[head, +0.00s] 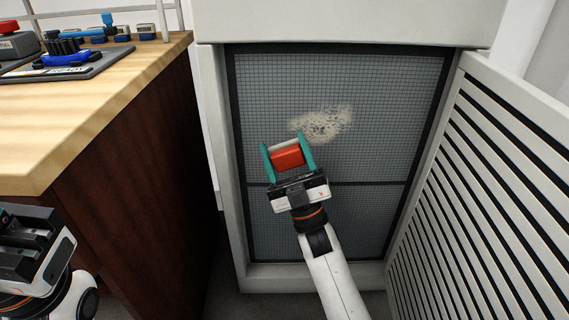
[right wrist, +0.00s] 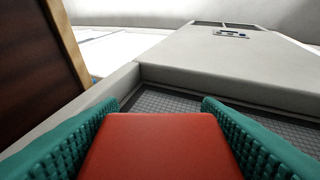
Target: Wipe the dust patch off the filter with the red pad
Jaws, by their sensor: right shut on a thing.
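The filter (head: 380,90) is a grey mesh panel in a dark frame, set in a pale cabinet. A beige dust patch (head: 322,122) lies on its upper half. My right gripper (head: 288,150) is in front of the filter, just below and left of the patch in the head view. Its teal fingers are shut on the red pad (head: 288,157). The pad also fills the bottom middle of the right wrist view (right wrist: 160,145), between both fingers. I cannot tell whether the pad touches the mesh. My left gripper (head: 45,245) is partly in view at the lower left; its fingertips are not clear.
A louvred door (head: 500,190) stands open right of the filter. A wooden workbench (head: 120,75) stands at the left, with a dark tray (head: 60,70) of tools on top. The cabinet's pale frame (head: 225,200) borders the filter. Bare mesh surrounds the patch.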

